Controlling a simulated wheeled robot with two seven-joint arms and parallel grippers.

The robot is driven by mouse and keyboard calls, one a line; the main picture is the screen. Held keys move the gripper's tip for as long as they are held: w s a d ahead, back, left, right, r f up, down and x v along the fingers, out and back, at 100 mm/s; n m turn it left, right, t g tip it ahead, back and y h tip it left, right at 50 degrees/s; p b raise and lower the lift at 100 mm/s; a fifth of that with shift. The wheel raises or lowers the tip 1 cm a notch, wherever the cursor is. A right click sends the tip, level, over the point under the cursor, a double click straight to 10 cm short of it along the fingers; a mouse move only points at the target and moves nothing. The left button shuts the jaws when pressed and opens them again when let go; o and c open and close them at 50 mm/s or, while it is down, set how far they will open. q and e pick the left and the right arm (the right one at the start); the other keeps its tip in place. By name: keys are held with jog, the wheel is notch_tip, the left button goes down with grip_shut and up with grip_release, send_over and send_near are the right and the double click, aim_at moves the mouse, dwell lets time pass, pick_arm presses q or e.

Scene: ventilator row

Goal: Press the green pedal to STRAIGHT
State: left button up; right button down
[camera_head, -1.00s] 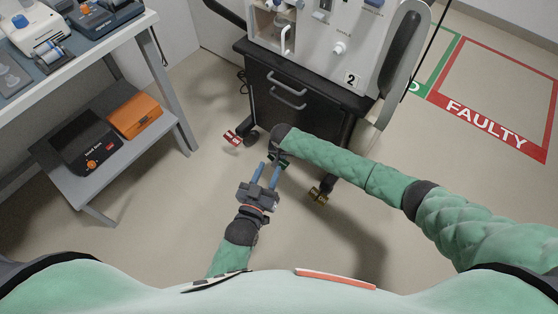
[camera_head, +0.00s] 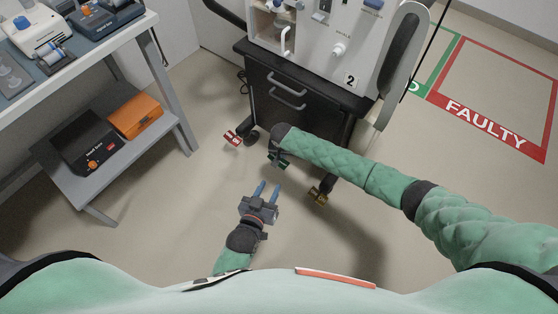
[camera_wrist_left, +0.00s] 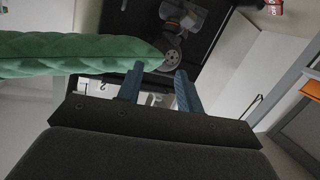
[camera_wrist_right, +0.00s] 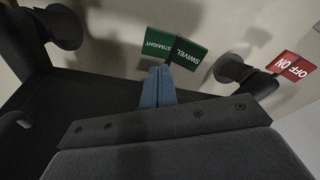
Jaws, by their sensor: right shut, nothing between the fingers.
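The green pedal (camera_wrist_right: 175,47) is under the cart. Its left half reads STRAIGHT and its right half reads SWIVEL in the right wrist view. In the head view the pedal (camera_head: 282,162) is partly covered by my right wrist. My right gripper (camera_wrist_right: 160,71) is shut and empty. Its fingertips overlap the pedal's lower edge, near the STRAIGHT half; I cannot tell whether they touch it. My left gripper (camera_head: 268,187) is open and empty, in front of the pedal and apart from it. It also shows open in the left wrist view (camera_wrist_left: 159,70).
The ventilator cart (camera_head: 300,95) stands above the pedals. A grey shelf table (camera_head: 150,160) stands at left. Floor in front is clear.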

jog(key=shift+r, duration=0.25)
jog(key=shift+r+p, duration=0.2)
jog(key=shift+p, duration=0.3)
jog(key=shift+r, duration=0.25)
pick_arm(q)
jog(key=s+f+g, duration=0.3)
jog(key=s+f, duration=0.3)
jog(key=f, duration=0.3)
jog(key=s+a+f+g+y, duration=0.1)
jog(key=s+f+g, duration=0.3)
jog(key=s+f, duration=0.3)
jog(key=shift+a+f+p, duration=0.3)
jog(key=shift+f+p, duration=0.15)
jog(key=shift+f, duration=1.1)
pick_arm(e)
jog(key=shift+r, duration=0.15)
pick_arm(q)
jog(key=shift+g+y, duration=0.3)
